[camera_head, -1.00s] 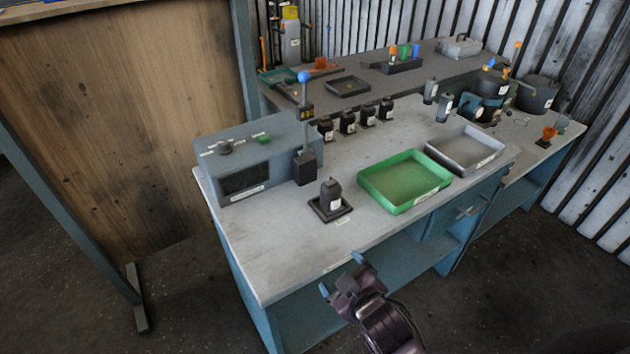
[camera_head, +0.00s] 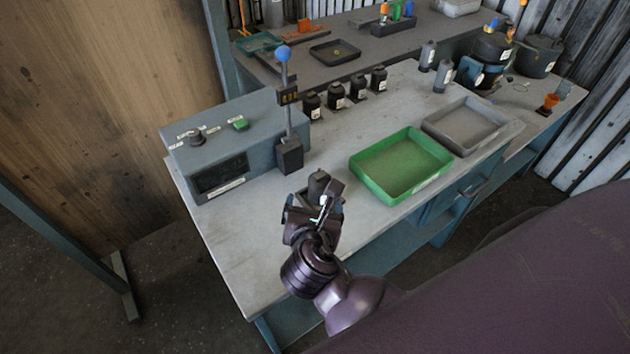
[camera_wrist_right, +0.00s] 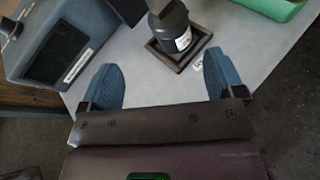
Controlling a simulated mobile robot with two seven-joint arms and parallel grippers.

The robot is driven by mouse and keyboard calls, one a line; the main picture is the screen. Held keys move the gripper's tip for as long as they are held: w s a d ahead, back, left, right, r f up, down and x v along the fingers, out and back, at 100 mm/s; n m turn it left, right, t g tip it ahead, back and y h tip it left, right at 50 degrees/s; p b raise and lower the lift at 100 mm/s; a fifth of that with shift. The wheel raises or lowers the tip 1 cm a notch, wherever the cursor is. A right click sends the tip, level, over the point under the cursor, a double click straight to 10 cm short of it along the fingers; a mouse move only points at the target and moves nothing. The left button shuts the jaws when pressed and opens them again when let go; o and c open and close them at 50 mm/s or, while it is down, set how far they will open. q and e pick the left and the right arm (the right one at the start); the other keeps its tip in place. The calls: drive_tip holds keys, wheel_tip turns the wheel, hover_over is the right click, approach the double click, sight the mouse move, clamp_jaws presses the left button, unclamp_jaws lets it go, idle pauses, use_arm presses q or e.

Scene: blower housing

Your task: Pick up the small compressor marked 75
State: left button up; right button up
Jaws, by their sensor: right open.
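A small dark compressor (camera_head: 317,182) stands upright near the bench's front edge, partly hidden behind my right gripper. In the right wrist view the compressor (camera_wrist_right: 171,32) has a white label, whose marking I cannot read, and stands in a shallow black square tray (camera_wrist_right: 162,59). My right gripper (camera_wrist_right: 160,75) is open and empty; its two blue fingers are apart, with the compressor ahead of them, a little right of the middle. My left gripper is not in view.
Several similar dark compressors (camera_head: 335,97) stand in a row further back. A grey box with a dark window (camera_head: 225,170) and a post with a blue ball (camera_head: 283,54) are left. A green tray (camera_head: 375,188) and a grey tray (camera_head: 490,104) lie right. The bench's front left (camera_head: 235,240) is clear.

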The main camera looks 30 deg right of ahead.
sight(319, 190)
drive_tip(key=shift+n, duration=0.9)
drive_tip(key=x, duration=0.5)
drive_tip(key=shift+s+d+f, duration=0.15)
drive_tip(key=shift+s+d, duration=0.05)
drive_tip(key=shift+d+x, duration=0.2)
drive_tip(key=shift+x, duration=2.6)
drive_tip(key=shift+s+f, duration=0.15)
drive_tip(key=shift+s, duration=0.05)
drive_tip(key=c, duration=1.2)
drive_tip(key=shift+c, duration=0.9)
